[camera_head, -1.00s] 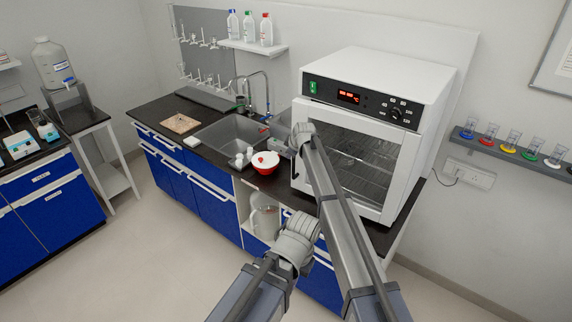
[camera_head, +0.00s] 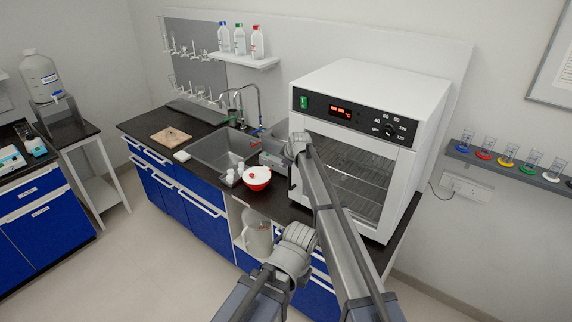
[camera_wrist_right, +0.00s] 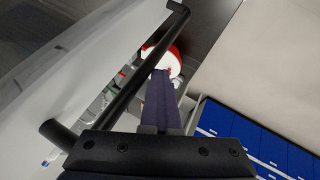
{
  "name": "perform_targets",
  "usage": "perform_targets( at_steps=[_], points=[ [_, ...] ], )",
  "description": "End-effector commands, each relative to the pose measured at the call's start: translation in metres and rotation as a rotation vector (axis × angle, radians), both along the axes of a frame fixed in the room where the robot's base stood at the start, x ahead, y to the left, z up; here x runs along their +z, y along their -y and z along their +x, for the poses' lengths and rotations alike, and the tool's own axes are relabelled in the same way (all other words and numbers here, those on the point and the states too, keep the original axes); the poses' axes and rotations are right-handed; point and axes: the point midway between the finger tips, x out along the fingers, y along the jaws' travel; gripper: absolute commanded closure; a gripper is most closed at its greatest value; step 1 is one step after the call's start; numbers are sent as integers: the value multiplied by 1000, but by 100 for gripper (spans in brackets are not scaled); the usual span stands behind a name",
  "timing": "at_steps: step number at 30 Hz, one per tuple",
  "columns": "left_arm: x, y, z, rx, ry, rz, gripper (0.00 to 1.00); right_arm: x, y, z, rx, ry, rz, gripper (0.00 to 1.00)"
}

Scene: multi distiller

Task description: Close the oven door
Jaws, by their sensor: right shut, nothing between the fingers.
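The white oven (camera_head: 372,85) stands on the counter at the right in the head view. Its glass door (camera_head: 362,178) shows wire racks behind it and looks flush or nearly flush with the body; I cannot tell if a small gap remains. In the right wrist view the black door handle (camera_wrist_right: 125,80) runs diagonally beside my right gripper (camera_wrist_right: 161,76), with the pale door panel (camera_wrist_right: 75,75) to its left. That gripper is shut and empty, outside the handle; contact is unclear. In the head view its fingers are hidden. My left gripper is not in view.
A red and white bowl (camera_head: 257,178) stands on the counter left of the oven, beside the sink (camera_head: 215,150). Blue cabinets (camera_head: 205,225) are below. A wall shelf with several flasks (camera_head: 510,155) is at the right. The floor (camera_head: 150,275) is clear at left.

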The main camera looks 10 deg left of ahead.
Motion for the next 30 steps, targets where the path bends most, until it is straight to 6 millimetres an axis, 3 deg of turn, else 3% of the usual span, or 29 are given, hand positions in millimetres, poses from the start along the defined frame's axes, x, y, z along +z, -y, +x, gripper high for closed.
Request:
perform_targets(
  at_steps=[7,19,26,30],
  points=[
    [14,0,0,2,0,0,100,14,8,-3,-6,9,-2,100],
    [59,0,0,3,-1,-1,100,59,20,-37,-3,3,-2,100],
    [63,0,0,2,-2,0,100,63,22,-43,-2,0,-1,100],
    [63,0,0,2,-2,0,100,59,46,-66,-57,-39,10,100]
  ],
)
